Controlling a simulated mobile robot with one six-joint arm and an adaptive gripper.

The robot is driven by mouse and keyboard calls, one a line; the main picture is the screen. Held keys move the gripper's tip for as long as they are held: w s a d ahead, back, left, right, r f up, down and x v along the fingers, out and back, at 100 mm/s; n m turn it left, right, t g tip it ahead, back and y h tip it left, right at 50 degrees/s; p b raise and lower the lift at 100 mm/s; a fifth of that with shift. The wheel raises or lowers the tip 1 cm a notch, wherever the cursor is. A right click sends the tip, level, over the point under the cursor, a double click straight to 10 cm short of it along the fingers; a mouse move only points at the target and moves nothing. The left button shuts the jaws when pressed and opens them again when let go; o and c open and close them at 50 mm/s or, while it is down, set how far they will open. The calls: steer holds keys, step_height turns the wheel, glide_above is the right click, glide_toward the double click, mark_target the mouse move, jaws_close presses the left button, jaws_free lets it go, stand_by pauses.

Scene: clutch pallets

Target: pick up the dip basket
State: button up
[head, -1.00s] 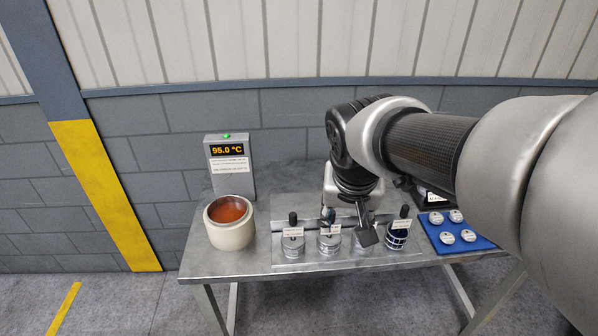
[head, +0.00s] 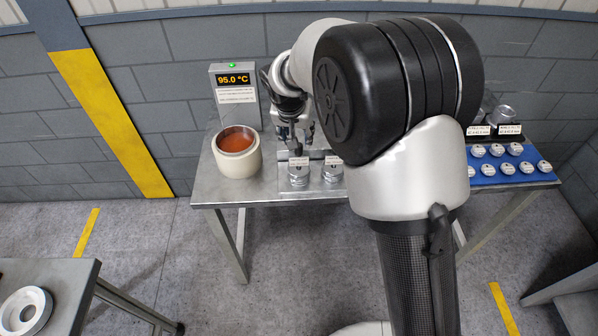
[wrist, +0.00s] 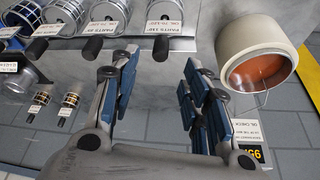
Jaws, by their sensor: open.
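My gripper (wrist: 160,66) is open and empty, its fingers apart in the wrist view. In the head view, my gripper (head: 299,140) hangs close behind the leftmost labelled grey canister (head: 299,173). That canister, with a black handle, also shows in the wrist view (wrist: 171,12), just beyond the fingertips. A second grey canister (wrist: 108,12) stands beside it. My arm hides both in the head view.
A cream pot of orange-brown liquid (head: 257,160) stands left of my gripper, near a display box (head: 234,95) reading 95.0 °C. A blue mat (head: 541,174) with several round pieces lies at the table's right. Another table (head: 72,279) stands at the lower left.

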steer(key=b, duration=0.2)
glide_above(299, 162)
steer(key=f, duration=0.7)
steer(key=shift+w+f, duration=0.25)
steer(key=shift+w, duration=0.1)
steer(key=shift+c, duration=0.5)
jaws_close()
steer(key=shift+w+a+r, duration=0.1)
steer(key=shift+w+r, duration=0.05)
steer(key=shift+r, duration=0.1)
